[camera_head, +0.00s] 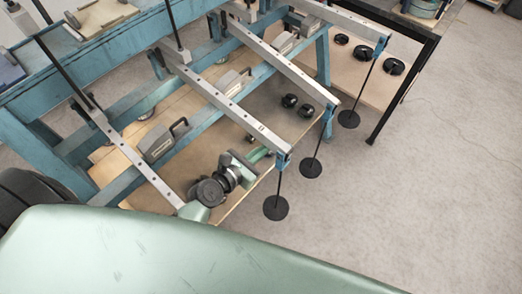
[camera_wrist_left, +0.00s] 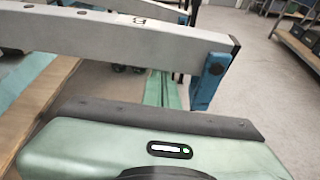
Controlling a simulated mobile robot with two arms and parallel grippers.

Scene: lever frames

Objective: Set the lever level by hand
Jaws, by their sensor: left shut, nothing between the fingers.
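A grey metal lever (camera_head: 225,103) with a row of holes runs from a black upright rod to a blue end bracket (camera_head: 283,161). A thin rod hangs from the bracket with a black disc (camera_head: 276,208). My left gripper (camera_head: 264,153) is shut and empty, close to the lever's bracket end. In the left wrist view the lever (camera_wrist_left: 110,34) crosses above my green fingers (camera_wrist_left: 162,90), which point beneath it. The bar slopes down to the right there; I cannot tell its true tilt or whether the fingers touch it. My right gripper is out of view.
Similar levers (camera_head: 292,68) (camera_head: 345,22) stand beyond, with hanging discs (camera_head: 311,168) (camera_head: 348,119). Another lever (camera_head: 135,155) lies nearer. The floor (camera_head: 430,190) at right is open.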

